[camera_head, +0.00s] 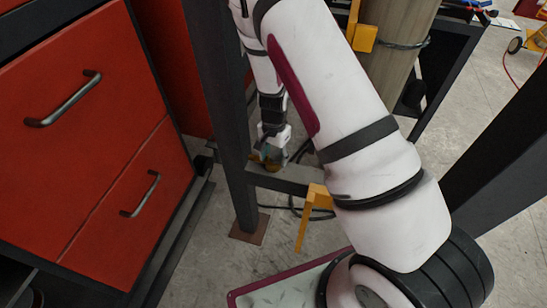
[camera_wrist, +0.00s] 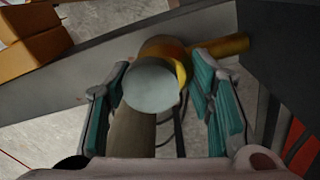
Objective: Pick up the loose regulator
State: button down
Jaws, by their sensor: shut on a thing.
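The regulator (camera_wrist: 152,85) shows in the wrist view as a round grey face on a brass-yellow body, with a brass stub reaching to the right. My gripper (camera_wrist: 160,66) has its teal-padded fingers on either side of the regulator and is shut on it. In the head view my gripper (camera_head: 270,153) is small and low beside a dark post, with a bit of brass colour at its fingertips. Most of the regulator is hidden there by the fingers. I cannot tell from these views whether it is clear of its support.
A grey steel beam (camera_wrist: 60,97) runs close behind the regulator. A dark upright post (camera_head: 222,110) stands just left of my gripper, beside a red drawer cabinet (camera_head: 90,130). A yellow bracket (camera_head: 317,198), black cable and a tall cylinder (camera_head: 397,75) are to the right.

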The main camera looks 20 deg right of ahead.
jog(key=shift+w+r, duration=0.1)
jog(key=shift+r, duration=1.4)
jog(key=s+d, duration=0.3)
jog(key=s, duration=0.1)
jog(key=s+d+r, duration=0.1)
jog(key=s+d, duration=0.2)
jog(key=s, duration=0.1)
jog(key=s+d, duration=0.4)
jog(key=shift+s+r, duration=0.15)
jog(key=shift+s, duration=0.1)
jog(key=w+a+r+n+p, duration=0.2)
jog(key=a+r+n+p, duration=0.3)
jog(key=r, duration=0.5)
jog(key=w+a+r+n+p, duration=0.3)
jog(key=a+r+n+p, duration=0.1)
jog(key=r, duration=0.5)
jog(key=shift+w+a+r+n+p, duration=0.2)
jog(key=shift+a+r+n+p, duration=0.2)
jog(key=shift+a+n, duration=0.4)
